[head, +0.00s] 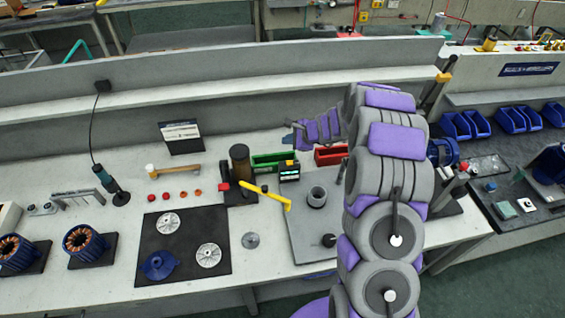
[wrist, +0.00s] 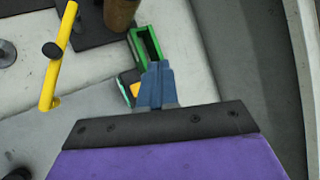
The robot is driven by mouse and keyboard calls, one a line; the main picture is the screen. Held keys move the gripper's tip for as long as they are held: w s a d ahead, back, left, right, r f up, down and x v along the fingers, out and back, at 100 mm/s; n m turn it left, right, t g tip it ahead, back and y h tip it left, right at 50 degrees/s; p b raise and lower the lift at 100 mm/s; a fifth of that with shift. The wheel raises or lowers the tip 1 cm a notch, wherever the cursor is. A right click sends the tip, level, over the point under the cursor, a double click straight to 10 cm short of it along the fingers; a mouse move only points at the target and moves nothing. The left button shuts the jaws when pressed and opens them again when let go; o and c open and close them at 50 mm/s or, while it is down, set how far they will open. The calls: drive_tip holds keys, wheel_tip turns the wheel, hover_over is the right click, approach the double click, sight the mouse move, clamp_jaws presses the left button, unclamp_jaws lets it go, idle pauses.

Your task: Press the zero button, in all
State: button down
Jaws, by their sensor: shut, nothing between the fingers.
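A small black box with a lit display (head: 289,175) stands on the bench beside the green bin, with a yellow-orange part on top (head: 290,162). I cannot read a zero label on it. In the wrist view the box (wrist: 125,88) is partly hidden by my fingers, and its yellow-orange part (wrist: 135,90) shows just left of them. My gripper (head: 289,138) is shut and empty, reaching in from the right above and behind the box. In the wrist view its blue fingertips (wrist: 154,66) overlap the near end of the green bin; I cannot tell any contact.
The green bin (head: 272,160) and a red bin (head: 331,155) stand close by. A yellow bent handle (head: 265,195) and a brown cylinder (head: 240,162) are left of the box. A grey plate with a cup (head: 317,196) lies in front. A raised ledge (head: 230,107) runs behind.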

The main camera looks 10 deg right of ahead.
sight(292, 163)
drive_tip(key=d+f+b, duration=0.1)
drive_tip(key=f+b, duration=0.1)
drive_tip(key=f, duration=0.1)
drive_tip(key=d+f+b, duration=0.1)
drive_tip(key=f+b, duration=0.1)
drive_tip(key=d+f+b, duration=0.1)
drive_tip(key=f+b, duration=0.1)
drive_tip(key=f, duration=0.1)
drive_tip(key=shift+f+b, duration=0.3)
drive_tip(key=shift+f, duration=0.05)
drive_tip(key=shift+a, duration=1.5)
drive_tip(key=shift+d, duration=1.35)
drive_tip(key=shift+a, duration=1.15)
drive_tip(key=shift+d, duration=1)
drive_tip(key=shift+a, duration=0.85)
drive_tip(key=shift+d+f, duration=0.2)
drive_tip(key=shift+d, duration=0.35)
drive_tip(key=shift+d+f, duration=0.2)
drive_tip(key=shift+d, duration=0.35)
drive_tip(key=shift+a, duration=0.5)
